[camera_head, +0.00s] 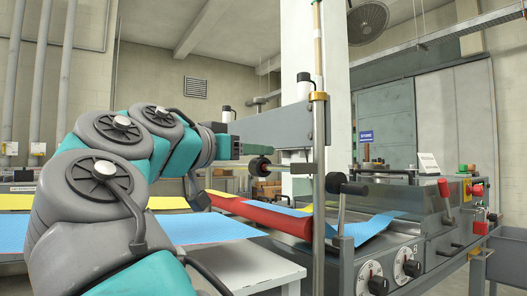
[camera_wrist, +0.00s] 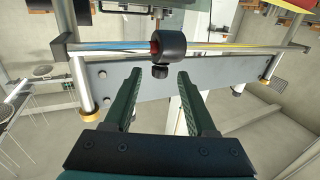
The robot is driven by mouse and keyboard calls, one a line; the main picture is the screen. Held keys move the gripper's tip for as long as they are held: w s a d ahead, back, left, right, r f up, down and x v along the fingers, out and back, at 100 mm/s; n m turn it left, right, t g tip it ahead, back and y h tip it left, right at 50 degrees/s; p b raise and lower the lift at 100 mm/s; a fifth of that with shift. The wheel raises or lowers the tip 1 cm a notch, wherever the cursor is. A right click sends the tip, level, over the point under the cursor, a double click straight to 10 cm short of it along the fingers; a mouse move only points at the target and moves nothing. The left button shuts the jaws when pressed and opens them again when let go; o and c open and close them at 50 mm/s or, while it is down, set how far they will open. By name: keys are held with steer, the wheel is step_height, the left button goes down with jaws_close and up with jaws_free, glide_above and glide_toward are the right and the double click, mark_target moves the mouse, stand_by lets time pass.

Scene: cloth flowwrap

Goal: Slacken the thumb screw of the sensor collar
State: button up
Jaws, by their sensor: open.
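The sensor collar (camera_wrist: 172,43) is a thick black ring on a horizontal metal rod, with a red patch at its left end in the wrist view. Its thumb screw (camera_wrist: 160,71) is a small black knob on the side of the collar facing me. My gripper (camera_wrist: 159,75) is open, with dark green fingers apart on the left and right of the knob in that view. No contact shows, and I cannot tell how deep the knob sits between the tips. In the head view my gripper (camera_head: 240,150) points right, close to the dark collar (camera_head: 259,166).
A grey beam (camera_head: 270,130) runs behind the collar, and a vertical steel post (camera_head: 318,190) stands to its right. Blue film (camera_head: 372,232) and a red roll (camera_head: 270,218) lie below. A control panel (camera_head: 400,265) with dials is at the lower right.

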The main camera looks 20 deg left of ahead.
steer(key=shift+x, duration=1.9)
jaws_close()
